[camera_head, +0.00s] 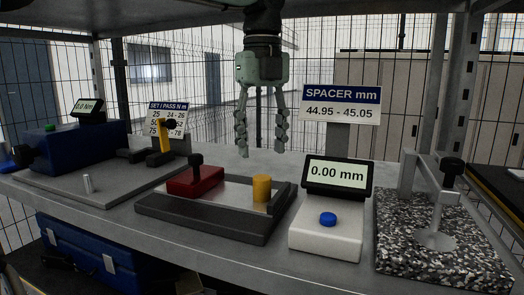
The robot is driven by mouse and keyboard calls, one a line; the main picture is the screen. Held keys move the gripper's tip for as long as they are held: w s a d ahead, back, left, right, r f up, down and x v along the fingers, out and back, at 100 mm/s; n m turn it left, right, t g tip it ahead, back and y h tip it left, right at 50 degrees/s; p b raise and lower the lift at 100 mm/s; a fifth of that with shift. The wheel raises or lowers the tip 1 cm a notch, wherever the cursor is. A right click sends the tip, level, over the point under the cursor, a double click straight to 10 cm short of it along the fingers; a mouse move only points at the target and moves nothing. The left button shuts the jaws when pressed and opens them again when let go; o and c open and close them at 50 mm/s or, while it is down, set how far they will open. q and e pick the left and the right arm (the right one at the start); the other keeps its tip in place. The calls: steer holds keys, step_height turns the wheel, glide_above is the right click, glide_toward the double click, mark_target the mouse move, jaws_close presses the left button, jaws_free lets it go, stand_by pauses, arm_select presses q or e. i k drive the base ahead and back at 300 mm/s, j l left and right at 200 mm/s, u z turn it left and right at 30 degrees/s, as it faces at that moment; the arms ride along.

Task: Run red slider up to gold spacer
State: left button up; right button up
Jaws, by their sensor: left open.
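The red slider (196,182) with its black knob sits at the left end of the dark measuring fixture (203,221) on the bench. The gold spacer (262,189) stands upright toward the right end of the fixture. A gap of pale bed lies between the slider and the spacer. My left gripper (260,152) hangs from above, pointing down, open and empty. In the picture its fingertips are above and around the line of the spacer, apart from it. My right gripper is not in view.
A white readout box (326,240) with a blue button (328,219) shows 0.00 mm right of the fixture. A "SPACER mm 44.95 - 45.05" sign (341,105) stands behind. A granite stand (440,250) is at right, a blue torque tester (75,147) at left.

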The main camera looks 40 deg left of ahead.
mark_target(192, 183)
steer(key=u, duration=1.45)
